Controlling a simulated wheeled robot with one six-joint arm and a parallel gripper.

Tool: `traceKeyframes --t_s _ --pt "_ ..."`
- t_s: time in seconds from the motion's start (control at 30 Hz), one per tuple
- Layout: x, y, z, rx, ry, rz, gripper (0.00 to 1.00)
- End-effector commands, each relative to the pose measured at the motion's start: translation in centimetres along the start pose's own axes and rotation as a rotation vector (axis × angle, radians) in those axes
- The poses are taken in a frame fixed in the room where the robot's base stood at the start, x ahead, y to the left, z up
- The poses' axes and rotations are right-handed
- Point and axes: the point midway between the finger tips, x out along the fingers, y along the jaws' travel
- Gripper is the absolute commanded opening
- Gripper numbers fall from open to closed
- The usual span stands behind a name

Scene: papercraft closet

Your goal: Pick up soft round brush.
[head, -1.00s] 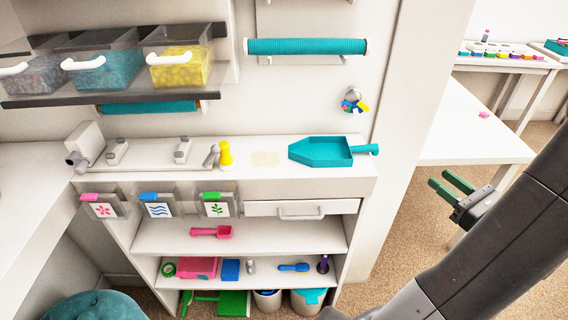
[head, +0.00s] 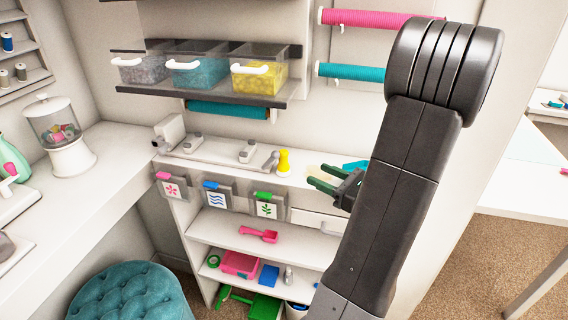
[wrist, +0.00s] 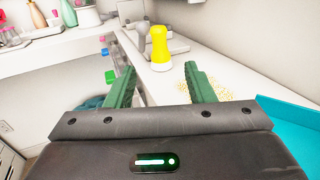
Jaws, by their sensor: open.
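A small yellow upright piece with a rounded top, narrow waist and wider base, which I take for the soft round brush (head: 284,162), stands on the white counter (head: 215,172). In the wrist view the yellow brush (wrist: 159,45) shows beyond and between my green fingertips, apart from them. My gripper (head: 316,174) is open and empty, just right of the brush in the head view. It also shows in the wrist view (wrist: 160,76), fingers spread. My arm hides the counter's right part in the head view.
A grey tap-like fixture (head: 205,158) stands left of the brush. A teal pan (wrist: 288,120) lies on the counter at right, beside a pale speckled patch (wrist: 205,84).

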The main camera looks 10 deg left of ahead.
Motion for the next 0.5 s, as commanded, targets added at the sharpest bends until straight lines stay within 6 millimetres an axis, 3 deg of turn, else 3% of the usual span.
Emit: traceKeyframes --t_s 0.2,0.5 --pt "3.4 0.1 0.1 0.000 0.000 0.003 0.49" --pt "5.3 0.0 0.0 -0.001 0.000 0.002 0.49"
